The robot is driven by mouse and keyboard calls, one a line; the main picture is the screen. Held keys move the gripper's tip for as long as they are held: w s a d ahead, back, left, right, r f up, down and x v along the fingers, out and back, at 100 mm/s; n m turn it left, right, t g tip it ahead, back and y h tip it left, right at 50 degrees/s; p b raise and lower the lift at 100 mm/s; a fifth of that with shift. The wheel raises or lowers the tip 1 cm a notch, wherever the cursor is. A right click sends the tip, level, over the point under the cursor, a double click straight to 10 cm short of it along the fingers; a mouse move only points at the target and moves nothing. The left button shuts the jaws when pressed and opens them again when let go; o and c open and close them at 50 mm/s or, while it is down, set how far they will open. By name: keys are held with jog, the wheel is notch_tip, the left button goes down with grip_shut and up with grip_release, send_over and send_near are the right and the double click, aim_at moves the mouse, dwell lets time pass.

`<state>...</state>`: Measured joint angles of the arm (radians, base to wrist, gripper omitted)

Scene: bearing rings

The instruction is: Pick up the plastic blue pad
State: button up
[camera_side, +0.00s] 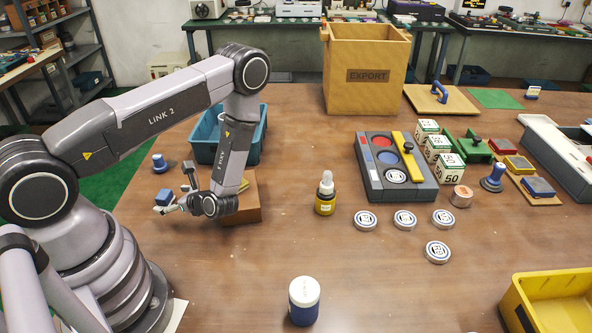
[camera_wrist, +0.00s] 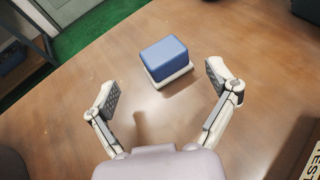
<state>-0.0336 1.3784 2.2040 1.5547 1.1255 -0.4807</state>
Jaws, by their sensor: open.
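The blue pad (camera_wrist: 164,57) is a blue block on a white base. It sits on the wooden table ahead of my gripper in the wrist view. In the side view the blue pad (camera_side: 164,197) shows at the left of the table, partly covered by my gripper (camera_side: 178,190). My gripper (camera_wrist: 162,88) is open in the wrist view, with one finger to the left and one to the right, and nothing between the fingertips. The pad is a little beyond the fingertips.
A brown box (camera_side: 247,205) stands just right of my gripper. The table front left of centre is clear.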

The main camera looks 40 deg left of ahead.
aim_at(168, 197)
jog(key=x, duration=0.4)
jog(key=shift+w+a+f, duration=0.15)
jog(key=shift+a, duration=0.05)
jog(key=shift+c, duration=0.4)
jog(key=c, duration=1.2)
